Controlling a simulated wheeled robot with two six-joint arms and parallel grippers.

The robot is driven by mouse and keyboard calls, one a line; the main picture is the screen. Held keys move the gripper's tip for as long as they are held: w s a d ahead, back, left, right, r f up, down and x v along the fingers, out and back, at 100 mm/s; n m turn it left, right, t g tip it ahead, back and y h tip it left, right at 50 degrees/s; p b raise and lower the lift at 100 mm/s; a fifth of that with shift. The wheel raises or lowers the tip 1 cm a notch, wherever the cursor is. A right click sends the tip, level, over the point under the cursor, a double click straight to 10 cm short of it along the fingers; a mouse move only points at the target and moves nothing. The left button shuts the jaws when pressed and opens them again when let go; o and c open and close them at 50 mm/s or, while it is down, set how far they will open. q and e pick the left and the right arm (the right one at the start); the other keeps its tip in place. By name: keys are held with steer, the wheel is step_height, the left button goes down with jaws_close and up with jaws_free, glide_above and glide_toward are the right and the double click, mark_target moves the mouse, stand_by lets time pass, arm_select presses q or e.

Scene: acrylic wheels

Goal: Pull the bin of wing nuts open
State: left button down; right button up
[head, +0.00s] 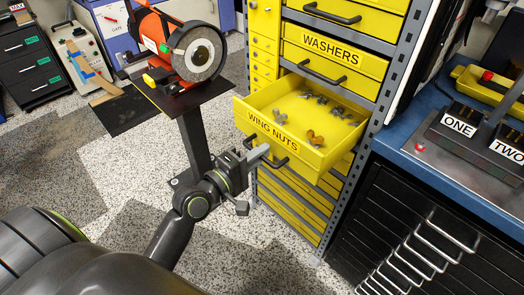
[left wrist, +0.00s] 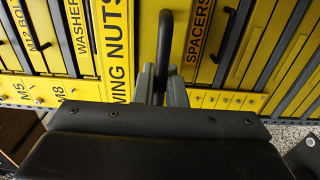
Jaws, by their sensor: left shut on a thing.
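The yellow bin labelled WING NUTS (head: 272,132) stands pulled out of the tall cabinet, with several metal wing nuts (head: 316,138) visible inside. Its dark bar handle (head: 280,163) is on the front face. My left gripper (head: 258,158) is at this handle. In the left wrist view, the two grey fingers (left wrist: 162,86) are close together on either side of the black handle (left wrist: 166,45), shut on it. The bin's label also shows there, turned sideways (left wrist: 117,45). My right gripper is in neither view.
The WASHERS drawer (head: 330,50) above is shut. A bench grinder on a pedestal (head: 195,50) stands left of the cabinet. A blue-topped bench (head: 420,165) with a drawer unit is at the right. The speckled floor (head: 120,180) in front is mostly open.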

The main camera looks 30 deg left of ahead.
arm_select(q)
steer(key=c, duration=1.5)
jaws_free()
